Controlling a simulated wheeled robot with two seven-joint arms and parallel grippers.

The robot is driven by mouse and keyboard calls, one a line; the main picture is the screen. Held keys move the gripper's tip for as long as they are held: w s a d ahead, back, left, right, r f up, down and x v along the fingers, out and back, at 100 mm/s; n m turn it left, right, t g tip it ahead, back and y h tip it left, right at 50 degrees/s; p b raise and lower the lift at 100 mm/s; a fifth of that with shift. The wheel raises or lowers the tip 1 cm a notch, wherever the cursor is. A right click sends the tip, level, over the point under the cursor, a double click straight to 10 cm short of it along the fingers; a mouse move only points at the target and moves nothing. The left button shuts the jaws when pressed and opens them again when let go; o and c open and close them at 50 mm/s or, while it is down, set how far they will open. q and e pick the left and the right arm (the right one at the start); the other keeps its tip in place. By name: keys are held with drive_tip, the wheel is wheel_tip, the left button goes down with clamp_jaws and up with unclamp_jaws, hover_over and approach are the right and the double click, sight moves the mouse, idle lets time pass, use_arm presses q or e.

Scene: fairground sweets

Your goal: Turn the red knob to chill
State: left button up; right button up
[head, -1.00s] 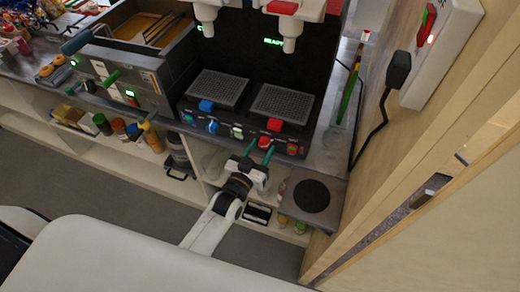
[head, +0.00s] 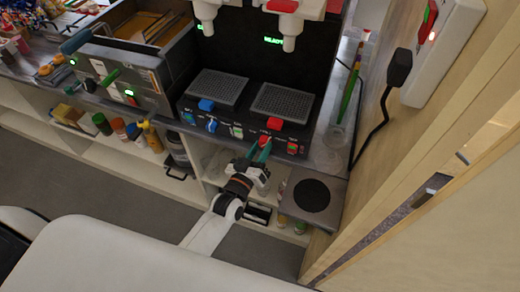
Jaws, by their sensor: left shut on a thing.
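The red knob (head: 265,140) is on the front panel of the black two-bay machine (head: 305,130), on its right half. My left gripper (head: 261,151) comes up from below with its green fingers closed on the knob. The fingers hide much of the knob, so I cannot read its pointer or the marks around it. My right gripper is not in view.
A blue knob (head: 212,125) and a lit switch (head: 237,132) sit left of the red knob; another lit switch (head: 292,147) sits right. A round dark plate (head: 312,195) lies at lower right. A black plug (head: 399,69) and cord hang on the right wall.

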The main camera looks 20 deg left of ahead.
use_arm(q)
drive_tip(key=n, duration=0.4)
drive_tip(key=shift+d+f+b, duration=0.1)
drive_tip(key=shift+b, duration=0.25)
drive_tip(key=shift+n+t+y+b, duration=0.4)
drive_tip(key=shift+n+y, duration=0.1)
drive_tip(key=shift+n, duration=1.4)
drive_tip(key=o, duration=1)
